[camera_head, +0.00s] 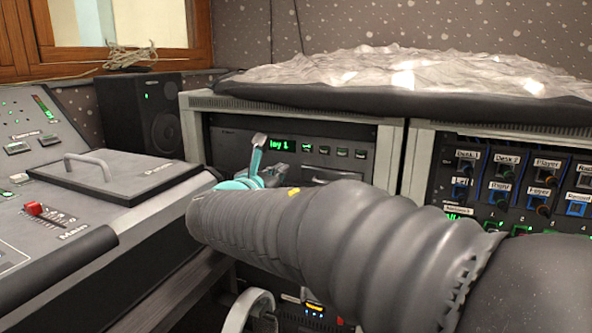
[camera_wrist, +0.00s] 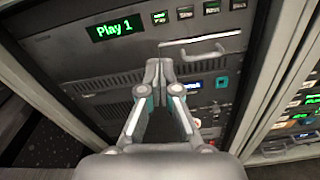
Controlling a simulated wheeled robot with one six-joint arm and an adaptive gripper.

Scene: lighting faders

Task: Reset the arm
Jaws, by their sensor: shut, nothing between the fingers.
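My gripper (camera_wrist: 158,68) is shut and empty in the wrist view, its fingertips together in front of a rack unit's dark panel. Whether the tips touch the panel I cannot tell. In the head view my gripper (camera_head: 257,150) shows beyond my grey arm, which covers much of the lower middle. My arm reaches in from the right toward the rack. The rack unit (camera_head: 228,140) has a green display reading "Play 1" in the wrist view (camera_wrist: 114,29).
On the left is a console (camera_head: 75,255) with a red fader (camera_head: 35,208) and a handled lid (camera_head: 120,184). A black speaker (camera_head: 140,113) stands behind it. A patch panel (camera_head: 515,185) with labelled knobs is on the right. A crumpled silver sheet (camera_head: 410,72) lies on top.

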